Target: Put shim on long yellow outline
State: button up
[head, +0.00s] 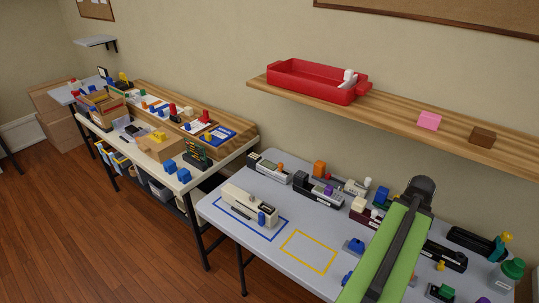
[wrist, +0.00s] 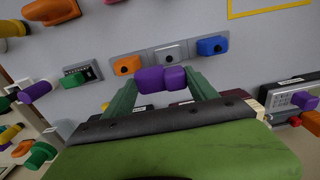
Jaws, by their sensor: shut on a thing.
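The yellow outline (head: 308,231) is a bare rectangle on the grey table, left of my arm in the head view. Part of it shows at the top right of the wrist view (wrist: 270,13). My gripper (wrist: 162,79) has green fingers and is shut on a purple piece (wrist: 150,81) with two rounded lobes, above the table. I cannot tell for certain that this piece is the shim. In the head view my green and black arm hides the gripper and what it holds.
A blue outline (head: 225,213) with a cream device (head: 248,204) on it lies left of the yellow one. Blue (wrist: 212,46) and orange (wrist: 127,64) pieces on grey plates lie near my gripper. A red tray (head: 312,85) sits on the wall shelf. Several handhelds line the table's back.

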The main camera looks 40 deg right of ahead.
jog(key=w+f+b, duration=0.2)
jog(key=w, duration=0.1)
jog(key=w+f+b, duration=0.2)
jog(key=w, duration=0.2)
jog(key=w+f+b, duration=0.3)
jog(key=shift+w, duration=0.8)
notch_tip(320, 180, down, 4)
jog(key=b, duration=0.4)
jog(key=shift+f, duration=0.2)
jog(key=shift+r, duration=0.2)
jog(key=shift+f, duration=0.1)
jog(key=o, duration=0.9)
jog(key=shift+f, duration=0.1)
jog(key=shift+c, duration=0.2)
jog(key=o, duration=0.5)
jog(key=shift+c, duration=0.2)
